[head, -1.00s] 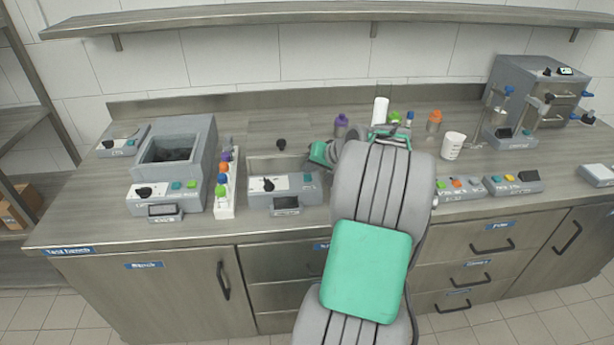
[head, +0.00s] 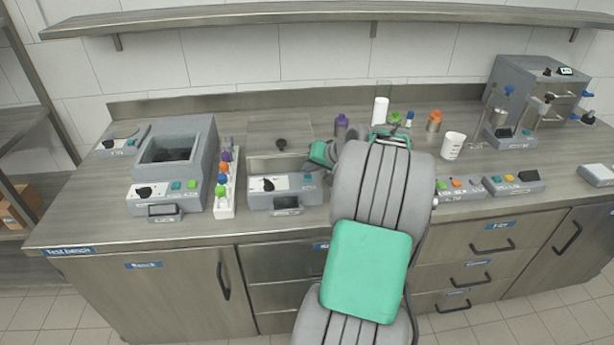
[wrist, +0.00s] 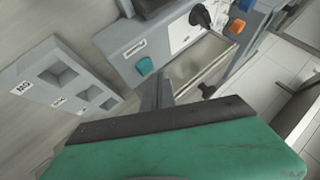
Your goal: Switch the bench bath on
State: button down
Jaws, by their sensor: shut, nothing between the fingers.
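Two bath-like units stand on the bench in the head view, and their labels are too small to tell which is the bench bath. The left grey unit (head: 187,133) has a deep open well, a black knob (head: 144,192) and teal and green buttons (head: 183,185) on its front. The middle unit (head: 256,203) has a shallow metal well, a black knob (head: 268,185) and a teal button (head: 307,177). My gripper (head: 310,163) is shut and empty by the middle unit's right end. Its fingertips are not clear. Its green body (wrist: 180,155) fills the bottom of the wrist view.
A bottle rack (head: 225,207) stands between the two units. Button boxes (head: 460,189) and a white cup (head: 453,146) are to the right. The wrist view shows a grey panel with a teal button (wrist: 145,66) and a black knob (wrist: 200,15), beside a holed rack (wrist: 62,78).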

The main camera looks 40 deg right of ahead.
aim_at(310, 178)
jog(key=shift+f, duration=0.45)
jog(key=shift+f+b, duration=0.25)
jog(key=shift+b, duration=0.15)
jog(key=shift+r, duration=0.15)
jog(key=shift+r+p, duration=0.5)
jog(key=shift+r, duration=0.15)
notch_tip(310, 178, up, 6)
jog(key=p, duration=0.4)
dwell(0.3)
